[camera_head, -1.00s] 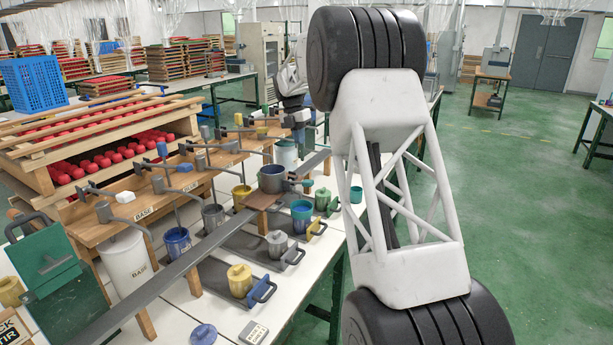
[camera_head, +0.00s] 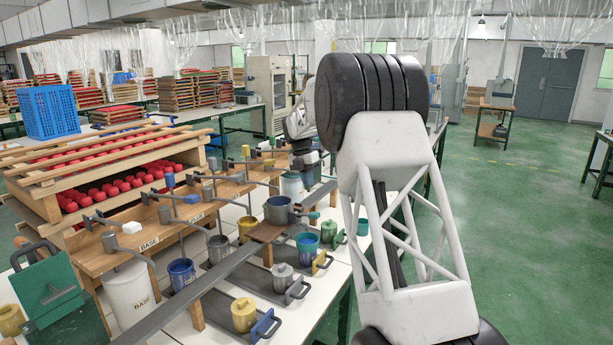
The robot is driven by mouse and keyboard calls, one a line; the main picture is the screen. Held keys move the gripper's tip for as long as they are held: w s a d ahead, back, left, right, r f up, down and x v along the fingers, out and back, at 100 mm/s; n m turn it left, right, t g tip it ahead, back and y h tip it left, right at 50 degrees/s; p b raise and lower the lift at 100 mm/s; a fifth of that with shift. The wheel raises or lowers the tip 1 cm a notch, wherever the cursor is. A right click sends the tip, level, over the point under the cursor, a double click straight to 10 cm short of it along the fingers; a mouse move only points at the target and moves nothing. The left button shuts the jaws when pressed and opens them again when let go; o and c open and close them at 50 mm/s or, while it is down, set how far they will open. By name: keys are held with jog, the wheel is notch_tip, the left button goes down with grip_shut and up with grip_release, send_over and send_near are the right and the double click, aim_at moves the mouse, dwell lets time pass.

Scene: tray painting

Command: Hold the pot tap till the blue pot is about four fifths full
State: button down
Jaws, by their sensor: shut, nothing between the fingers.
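A dark blue pot (camera_head: 182,274) stands at the left of the pot row, below the wooden tap rack. Its fill level is too small to read. A teal-blue pot (camera_head: 307,243) stands further right, with blue inside. A tap with a blue handle (camera_head: 186,199) reaches out from the rack above the row; other taps have white, grey, green and yellow ends. My gripper (camera_head: 307,166) is small and far off, behind the row, near a white container. It is shut and empty, apart from the blue pot. Its fingertips are hard to make out.
Several lidded pots on dark trays stand in front. A white BASE tank (camera_head: 130,290) is at the left.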

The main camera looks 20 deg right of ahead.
aim_at(316, 213)
jog(key=f, duration=0.3)
jog(key=s+d+f, duration=0.1)
jog(key=f, duration=0.6)
jog(key=shift+s+d+f, duration=0.25)
jog(key=shift+s+d, duration=0.05)
jog(key=shift+f, duration=0.1)
jog(key=shift+s+d+f, duration=0.2)
jog(key=shift+f, duration=0.5)
jog(key=shift+s+d+f, duration=0.15)
jog(key=shift+s+f, duration=0.05)
jog(key=shift+f, duration=0.55)
jog(key=shift+s+d+f, duration=0.2)
jog(key=shift+f, duration=0.5)
jog(key=shift+s+f, duration=0.1)
jog(key=shift+f, duration=0.15)
jog(key=shift+r, duration=0.1)
notch_tip(316, 213, up, 14)
jog(key=s+d, duration=0.2)
jog(key=shift+d+r, duration=0.2)
jog(key=shift+r, duration=0.05)
